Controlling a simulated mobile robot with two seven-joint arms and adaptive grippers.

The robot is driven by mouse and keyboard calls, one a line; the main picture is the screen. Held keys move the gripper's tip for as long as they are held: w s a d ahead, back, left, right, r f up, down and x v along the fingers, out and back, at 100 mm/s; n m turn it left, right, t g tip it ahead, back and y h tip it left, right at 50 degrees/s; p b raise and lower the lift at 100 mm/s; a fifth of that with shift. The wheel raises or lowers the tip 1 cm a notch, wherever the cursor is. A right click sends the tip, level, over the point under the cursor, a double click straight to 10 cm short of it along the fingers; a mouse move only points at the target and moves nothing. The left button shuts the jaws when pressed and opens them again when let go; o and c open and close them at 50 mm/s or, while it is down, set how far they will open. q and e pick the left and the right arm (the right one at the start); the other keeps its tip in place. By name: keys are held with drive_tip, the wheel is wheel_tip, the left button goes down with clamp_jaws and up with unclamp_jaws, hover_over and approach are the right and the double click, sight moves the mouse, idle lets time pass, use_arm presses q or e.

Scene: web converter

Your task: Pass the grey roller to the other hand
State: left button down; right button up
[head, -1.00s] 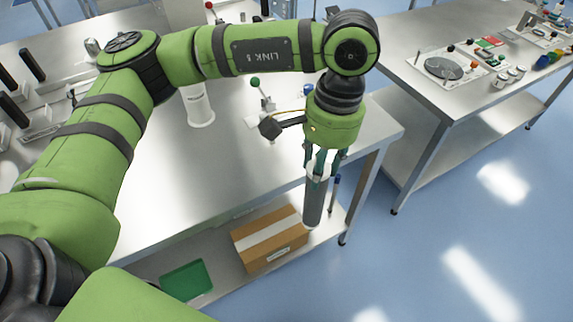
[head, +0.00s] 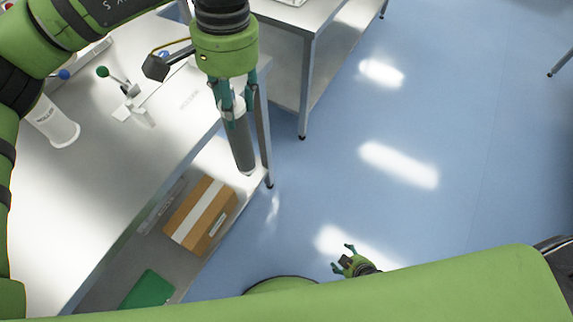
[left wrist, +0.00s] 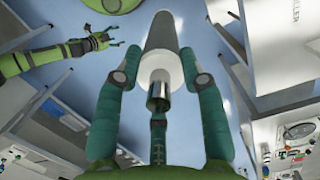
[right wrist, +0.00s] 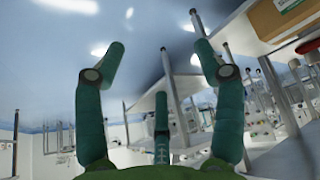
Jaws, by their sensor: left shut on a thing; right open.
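The grey roller (head: 242,148) hangs nearly upright, slightly tilted, from my left gripper (head: 232,103), just off the table's edge. My left gripper is shut on its upper end. In the left wrist view the roller (left wrist: 161,35) points away between the fingers, with a white collar and a shiny metal end near the palm. My right gripper (head: 346,260) is open and empty, low over the floor, to the right of the roller and well apart from it. It also shows in the left wrist view (left wrist: 100,38), and its spread fingers show in the right wrist view (right wrist: 160,70).
A steel table (head: 110,190) stands at the left, with a white labelled cylinder (head: 52,125) and a stand with coloured knobs on it. Its lower shelf holds a cardboard box (head: 202,215) and a green tray (head: 148,290). The blue floor at right is open.

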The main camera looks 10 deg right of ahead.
drive_tip(key=w+a+r+n+t+y, duration=0.1)
drive_tip(key=w+a+r+t+y, duration=0.2)
drive_tip(key=w+r, duration=0.75)
drive_tip(key=n+t+y, duration=0.3)
drive_tip(key=t+y, duration=0.2)
drive_tip(key=y, duration=0.2)
approach(247, 141)
use_arm(q)
drive_tip(key=shift+d, duration=0.1)
use_arm(e)
drive_tip(key=x, duration=1.2)
drive_tip(key=shift+w+a, duration=0.2)
drive_tip(key=shift+w, duration=0.05)
